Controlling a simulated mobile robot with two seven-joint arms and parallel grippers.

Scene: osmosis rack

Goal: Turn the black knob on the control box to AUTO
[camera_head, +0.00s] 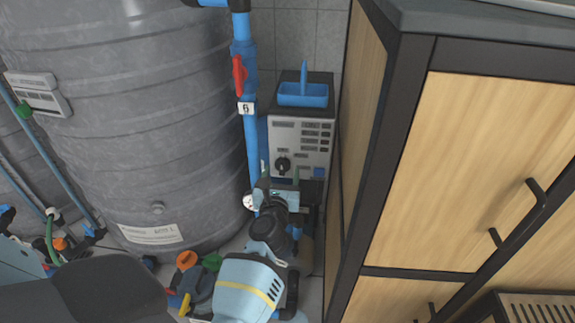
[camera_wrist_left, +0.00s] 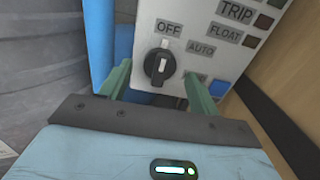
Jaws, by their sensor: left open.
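The control box (camera_head: 316,133) is a light grey panel standing between the tank and the wooden cabinet. Its black knob (camera_head: 283,164) is at the panel's lower left. In the left wrist view, the knob (camera_wrist_left: 160,67) has a white pointer mark aimed upward, near the OFF label (camera_wrist_left: 168,28). The AUTO label (camera_wrist_left: 200,48) is to its upper right. My left gripper (camera_head: 280,180) is open just in front of the panel. In the wrist view its green fingers appear on either side of the knob, with no clear contact. My right gripper is not in view.
A blue vertical pipe (camera_head: 250,130) with a red-handled valve (camera_head: 240,75) runs left of the box. The big grey tank (camera_head: 150,130) is further left. The wooden cabinet (camera_head: 460,170) stands close on the right. A blue tray (camera_head: 303,95) sits on top of the box.

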